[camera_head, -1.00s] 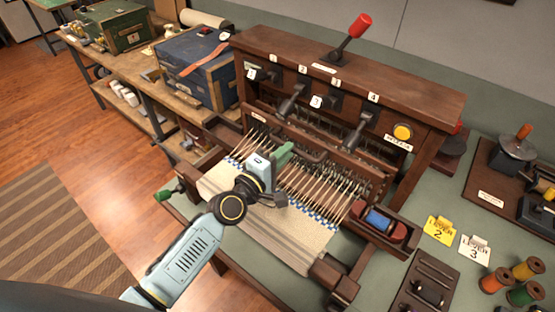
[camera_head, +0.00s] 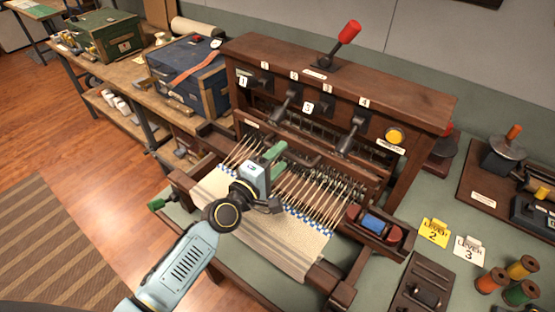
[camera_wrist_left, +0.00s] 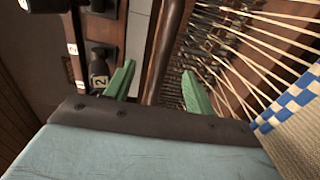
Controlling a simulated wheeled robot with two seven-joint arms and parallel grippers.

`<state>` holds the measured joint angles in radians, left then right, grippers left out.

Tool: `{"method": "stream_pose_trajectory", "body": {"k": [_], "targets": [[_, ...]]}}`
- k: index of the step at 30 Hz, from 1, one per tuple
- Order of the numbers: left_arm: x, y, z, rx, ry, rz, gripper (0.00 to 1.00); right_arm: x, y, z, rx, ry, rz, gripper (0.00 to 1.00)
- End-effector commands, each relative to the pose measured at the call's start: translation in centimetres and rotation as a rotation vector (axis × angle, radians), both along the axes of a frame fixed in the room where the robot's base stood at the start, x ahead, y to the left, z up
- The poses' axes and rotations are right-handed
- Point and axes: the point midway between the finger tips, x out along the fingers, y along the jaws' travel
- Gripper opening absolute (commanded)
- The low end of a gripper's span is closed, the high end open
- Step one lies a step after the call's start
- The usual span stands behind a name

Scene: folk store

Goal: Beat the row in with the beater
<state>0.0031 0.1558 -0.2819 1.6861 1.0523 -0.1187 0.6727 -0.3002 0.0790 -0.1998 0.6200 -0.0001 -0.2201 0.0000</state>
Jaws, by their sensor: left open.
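The wooden loom (camera_head: 340,78) stands on a green-grey table with cream warp threads (camera_head: 309,195) and a woven cloth (camera_head: 282,242) edged with blue-white checks (camera_head: 300,216). A dark wooden bar, seemingly the beater's handle (camera_wrist_left: 166,50), shows between the green fingers in the left wrist view. My left gripper (camera_head: 274,160) is open over the warp, its fingers pointing toward the loom's frame; the fingers also show in the wrist view (camera_wrist_left: 158,82). I cannot tell whether they touch the bar. My gripper hides part of the beater and warp. My right gripper is not in view.
A shuttle with blue thread (camera_head: 373,223) sits in a box at the loom's right. Levers (camera_head: 287,99) line the loom's front, and a red-knobbed lever (camera_head: 348,32) stands on top. Cards (camera_head: 434,232) and thread spools (camera_head: 522,293) lie at right.

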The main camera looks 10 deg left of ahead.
Motion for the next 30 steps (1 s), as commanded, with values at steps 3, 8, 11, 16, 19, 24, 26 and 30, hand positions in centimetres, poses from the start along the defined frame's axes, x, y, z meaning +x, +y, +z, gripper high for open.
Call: {"method": "stream_pose_trajectory", "body": {"k": [3,8,11,16,19,24,26,30], "targets": [[-0.3,0.1,0.0,0.000,0.001,0.000,0.55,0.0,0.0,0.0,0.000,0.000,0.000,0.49],[-1.4,0.6,0.0,0.001,0.001,0.000,0.55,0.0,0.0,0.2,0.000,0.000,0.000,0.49],[-2.2,0.9,0.0,0.001,0.001,0.000,0.55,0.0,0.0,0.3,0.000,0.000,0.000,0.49],[-3.5,1.4,0.0,0.001,0.001,0.000,0.55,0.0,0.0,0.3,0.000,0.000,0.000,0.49],[-4.2,1.7,-0.1,0.001,0.001,0.000,0.55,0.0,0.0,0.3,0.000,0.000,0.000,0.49],[-5.5,2.2,-0.1,0.001,0.001,0.000,0.55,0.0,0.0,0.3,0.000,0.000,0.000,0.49],[-5.9,2.4,-0.1,0.002,0.001,0.000,0.55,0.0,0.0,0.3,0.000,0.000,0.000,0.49],[-6.9,2.8,-0.1,0.001,0.001,0.000,0.55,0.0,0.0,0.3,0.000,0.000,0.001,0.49]]}}
